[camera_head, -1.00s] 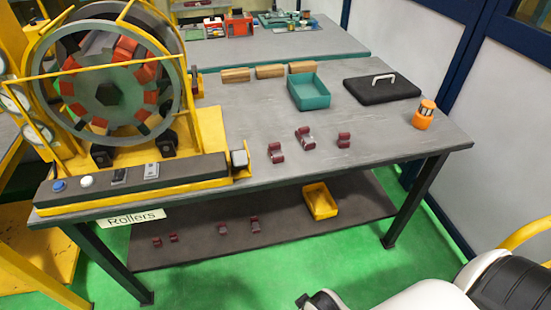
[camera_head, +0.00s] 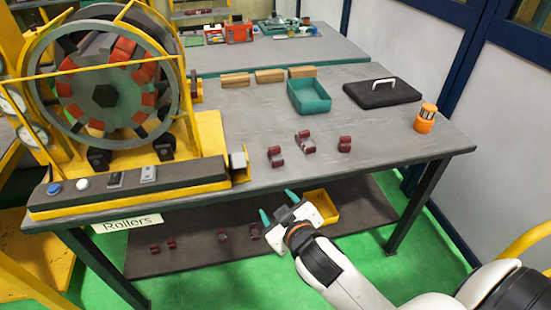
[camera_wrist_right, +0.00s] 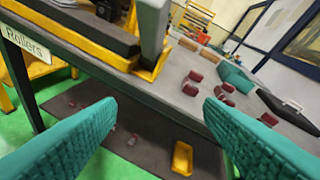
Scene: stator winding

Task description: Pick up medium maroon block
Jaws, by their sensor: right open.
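Three maroon blocks rest apart on the grey tabletop in the head view: a left one (camera_head: 275,156), a larger middle one (camera_head: 304,141) and a smaller right one (camera_head: 345,144). The left one looks medium in size. In the wrist view, the left (camera_wrist_right: 193,84), middle (camera_wrist_right: 222,93) and right (camera_wrist_right: 268,120) blocks show beyond the fingers. My right gripper (camera_head: 278,206) is open and empty, in front of the table's front edge, with teal fingers toward the table. Its fingers also frame the wrist view (camera_wrist_right: 160,108). My left gripper is not in view.
More maroon blocks (camera_head: 222,235) lie on the lower shelf near a yellow bin (camera_head: 325,203). A teal bin (camera_head: 309,95), black case (camera_head: 382,92) and orange lamp (camera_head: 426,118) stand on the table. The stator rig (camera_head: 130,150) fills the left side.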

